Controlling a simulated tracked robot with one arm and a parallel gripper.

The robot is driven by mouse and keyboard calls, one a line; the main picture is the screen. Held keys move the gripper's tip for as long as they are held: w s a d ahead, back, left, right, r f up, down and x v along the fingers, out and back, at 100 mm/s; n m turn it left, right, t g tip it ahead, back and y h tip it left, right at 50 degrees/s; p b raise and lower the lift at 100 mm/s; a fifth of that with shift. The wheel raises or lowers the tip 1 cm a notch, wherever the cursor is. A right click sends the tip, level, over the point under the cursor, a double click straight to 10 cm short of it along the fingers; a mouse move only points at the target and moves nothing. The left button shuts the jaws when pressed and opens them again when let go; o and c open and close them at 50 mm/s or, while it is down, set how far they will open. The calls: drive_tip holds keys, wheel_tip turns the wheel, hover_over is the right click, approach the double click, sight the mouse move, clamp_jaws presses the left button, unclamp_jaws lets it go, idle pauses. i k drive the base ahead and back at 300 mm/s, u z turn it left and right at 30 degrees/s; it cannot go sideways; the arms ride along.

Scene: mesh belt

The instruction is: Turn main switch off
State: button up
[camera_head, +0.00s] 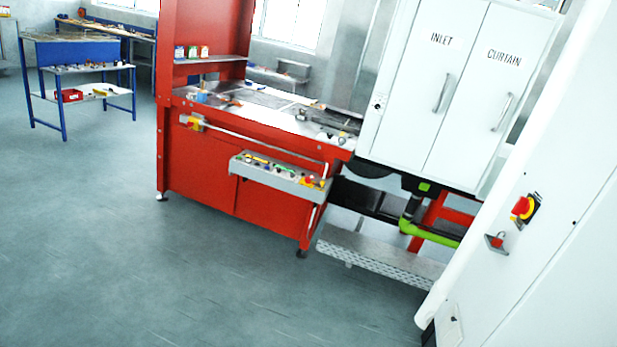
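A red and yellow rotary switch (523,208) on a dark plate sits on the white cabinet (560,250) at the right. It looks like a main switch; its on or off position is too small to tell. A small reddish tag or padlock-like part (496,241) sits just below and left of it. A second red and yellow switch (192,123) is on the front of the red machine (200,160) at the left. My gripper does not show in this view.
A grey control box (280,172) with several buttons juts from the red machine. White doors marked INLET and CURTAIN (470,85) stand behind. A metal step (380,258) sits low before the cabinet. Blue tables (85,90) are far left. The grey floor (180,270) is clear at front left.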

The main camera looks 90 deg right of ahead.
sight(523, 206)
drive_tip(key=z, duration=0.2)
drive_tip(key=i, duration=0.3)
drive_tip(key=z, duration=3.6)
drive_tip(key=i, duration=1.05)
drive_tip(key=z, duration=1.8)
